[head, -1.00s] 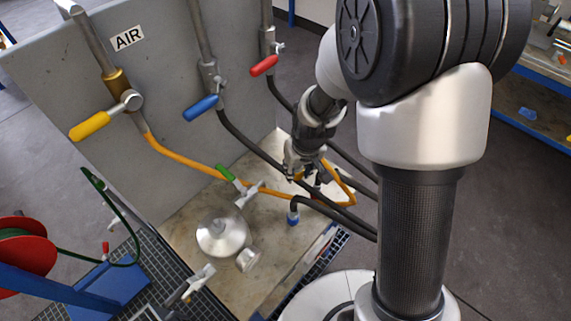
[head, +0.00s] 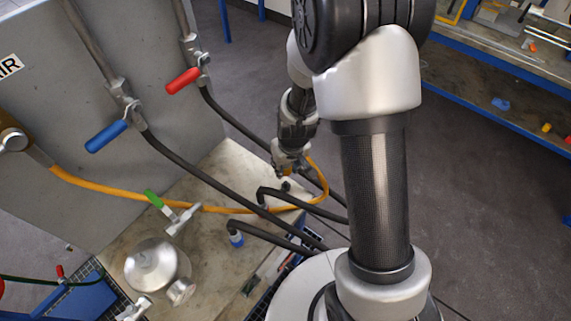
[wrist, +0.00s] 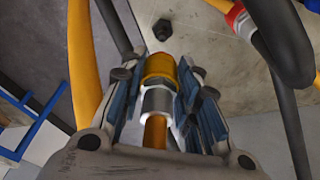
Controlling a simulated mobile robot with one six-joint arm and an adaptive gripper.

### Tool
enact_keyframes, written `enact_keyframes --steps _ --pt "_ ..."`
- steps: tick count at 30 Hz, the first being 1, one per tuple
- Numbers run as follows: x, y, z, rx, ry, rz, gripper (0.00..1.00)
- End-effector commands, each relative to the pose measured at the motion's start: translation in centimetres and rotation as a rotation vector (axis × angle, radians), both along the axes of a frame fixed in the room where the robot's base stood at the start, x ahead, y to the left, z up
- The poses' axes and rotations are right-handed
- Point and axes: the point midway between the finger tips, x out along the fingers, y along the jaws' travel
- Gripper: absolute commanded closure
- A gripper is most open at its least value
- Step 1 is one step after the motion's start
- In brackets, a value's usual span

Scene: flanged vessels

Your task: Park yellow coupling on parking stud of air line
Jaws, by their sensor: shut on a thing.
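My gripper (head: 284,172) is over the far right part of the bench. In the wrist view my gripper (wrist: 158,92) is shut on the yellow coupling (wrist: 158,68), a gold-yellow sleeve with a silver collar. The orange air hose (head: 110,188) runs from the AIR valve across the bench and loops up to my gripper. A dark hex-shaped stud (wrist: 162,29) stands on the bench just beyond the coupling's end, apart from it in the picture. Whether it belongs to the air line cannot be told. In the head view the coupling is mostly hidden by the fingers.
A red-ringed coupling (wrist: 236,15) on a dark hose is close to the right finger. Dark hoses (head: 290,240) cross the bench, one ending in a blue coupling (head: 236,240). A green-handled valve (head: 156,199) and a metal vessel (head: 155,266) stand nearer the front left.

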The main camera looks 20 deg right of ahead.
Motion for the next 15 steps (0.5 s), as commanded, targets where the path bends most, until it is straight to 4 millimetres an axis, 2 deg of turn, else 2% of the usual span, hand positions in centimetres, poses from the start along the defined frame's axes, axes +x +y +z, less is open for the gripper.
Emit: enact_keyframes --steps 5,15 --pt "0.0 0.0 -0.7 0.0 0.0 0.0 1.0" --pt "0.0 0.0 -4.0 0.0 0.0 0.0 1.0"
